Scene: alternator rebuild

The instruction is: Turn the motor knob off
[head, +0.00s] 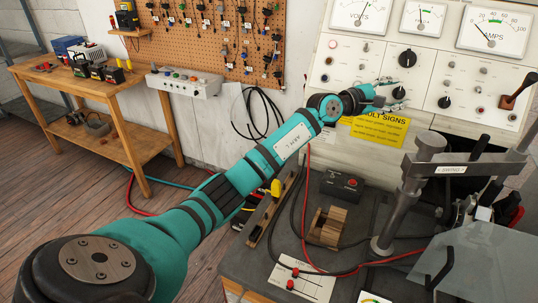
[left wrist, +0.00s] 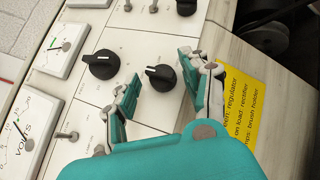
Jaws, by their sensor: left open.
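The control panel (head: 345,72) stands at the back right under several dial gauges. It carries a larger black knob (head: 407,59), a smaller black knob (head: 399,92) near my left gripper (head: 385,98), and another black knob (head: 444,102) to the right. In the left wrist view, my left gripper (left wrist: 158,68) is open, with its fingers apart on either side of the smaller knob (left wrist: 161,78). The larger knob (left wrist: 101,65) is outside the fingers. I cannot read a motor label on any knob. My right gripper does not show.
A yellow sign (head: 380,131) is just below the panel. A grey press-like stand (head: 400,200), a small wooden block (head: 327,226) and cables crowd the bench below. A wooden table (head: 75,82) with tools stands at the left, beside a pegboard (head: 215,35).

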